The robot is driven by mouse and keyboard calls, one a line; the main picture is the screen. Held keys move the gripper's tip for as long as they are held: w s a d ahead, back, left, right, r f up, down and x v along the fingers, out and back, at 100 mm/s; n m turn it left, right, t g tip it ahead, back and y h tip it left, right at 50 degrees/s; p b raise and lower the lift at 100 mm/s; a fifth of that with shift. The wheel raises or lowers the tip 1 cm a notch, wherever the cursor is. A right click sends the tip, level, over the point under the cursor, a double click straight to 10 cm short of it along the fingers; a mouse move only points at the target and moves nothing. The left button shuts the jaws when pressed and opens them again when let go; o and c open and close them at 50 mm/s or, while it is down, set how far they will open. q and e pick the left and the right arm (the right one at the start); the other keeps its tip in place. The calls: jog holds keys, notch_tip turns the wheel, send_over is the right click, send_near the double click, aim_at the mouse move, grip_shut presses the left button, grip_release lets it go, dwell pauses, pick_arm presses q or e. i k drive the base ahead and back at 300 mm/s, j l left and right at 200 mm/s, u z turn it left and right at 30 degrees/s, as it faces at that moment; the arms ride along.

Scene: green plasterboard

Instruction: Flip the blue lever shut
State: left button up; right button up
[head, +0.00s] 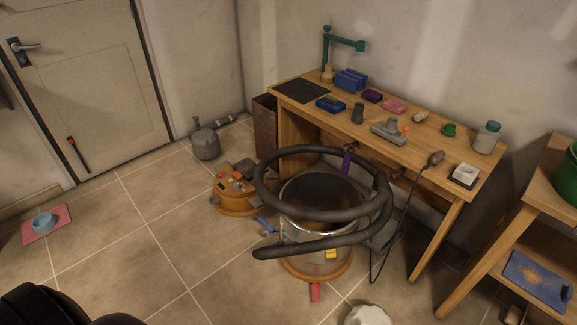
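The small blue lever (266,226) shows at the left side of a round metal drum (300,233). It slants outward, away from the drum wall; its hinge is too small to make out. A thick black hose (262,185) loops around and over the drum, close to the lever. A yellow lever (331,254) and a red one (315,292) show at the drum's front, and a purple one (347,160) at its back. The drum's top is open and its inside looks brown. Neither of my grippers is in view.
An orange round unit (237,203) with small parts on top stands behind the drum, to its left. A wooden workbench (428,158) with tools stands behind. A thin black cable hangs at the right. The tiled floor (150,235) at left is mostly clear.

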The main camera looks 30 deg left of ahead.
aim_at(272, 229)
jog(key=u, duration=1.05)
jog(key=j, duration=0.25)
